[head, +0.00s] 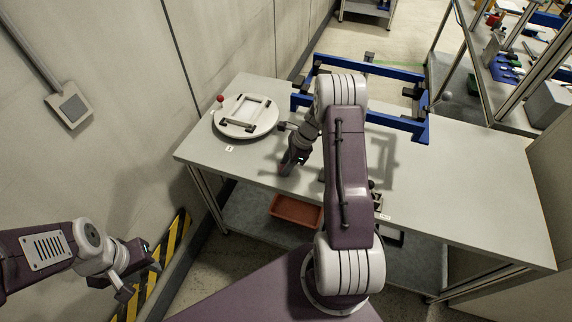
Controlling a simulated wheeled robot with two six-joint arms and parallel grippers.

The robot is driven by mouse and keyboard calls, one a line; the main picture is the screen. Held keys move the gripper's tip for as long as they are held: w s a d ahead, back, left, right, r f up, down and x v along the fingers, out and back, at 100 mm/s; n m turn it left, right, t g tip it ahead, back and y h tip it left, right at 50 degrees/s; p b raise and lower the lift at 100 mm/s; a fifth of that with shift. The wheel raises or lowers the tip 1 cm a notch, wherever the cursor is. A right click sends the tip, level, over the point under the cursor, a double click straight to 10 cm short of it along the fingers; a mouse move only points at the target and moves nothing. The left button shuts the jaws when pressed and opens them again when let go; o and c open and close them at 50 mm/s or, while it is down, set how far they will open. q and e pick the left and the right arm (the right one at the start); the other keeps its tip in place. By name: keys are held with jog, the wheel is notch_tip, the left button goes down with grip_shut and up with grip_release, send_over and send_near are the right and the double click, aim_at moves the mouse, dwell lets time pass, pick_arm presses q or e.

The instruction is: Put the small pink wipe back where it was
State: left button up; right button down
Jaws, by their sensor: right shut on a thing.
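I cannot make out the small pink wipe anywhere in the head view. My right gripper (287,170) points down over the left part of the grey worktable (470,190), to the right of the round white plate (240,129). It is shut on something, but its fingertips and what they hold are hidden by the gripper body. My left gripper (139,280) is open and empty, low at the left, away from the table and above the floor.
A blue frame (400,124) stands at the table's back. A red-knobbed lever (220,99) is at the round plate. A reddish-brown tray (296,211) lies on the lower shelf. Small dark items beside my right arm are partly hidden. The table's right side is clear.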

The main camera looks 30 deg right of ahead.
jog(key=c, duration=1)
grip_release()
jog(key=shift+f, duration=0.1)
jog(key=v, duration=0.8)
jog(key=s+a+r+n+h, duration=0.2)
jog(key=s+a+n, duration=0.5)
jog(key=n, duration=0.4)
jog(key=s+a+r+n+h, duration=0.1)
jog(key=s+a+r+n, duration=0.1)
jog(key=s+a+n, duration=0.6)
jog(key=s+n, duration=0.2)
jog(key=n, duration=0.2)
jog(key=shift+a+r+g+h, duration=0.15)
jog(key=shift+r+g+h, duration=0.2)
jog(key=shift+g+h, duration=0.05)
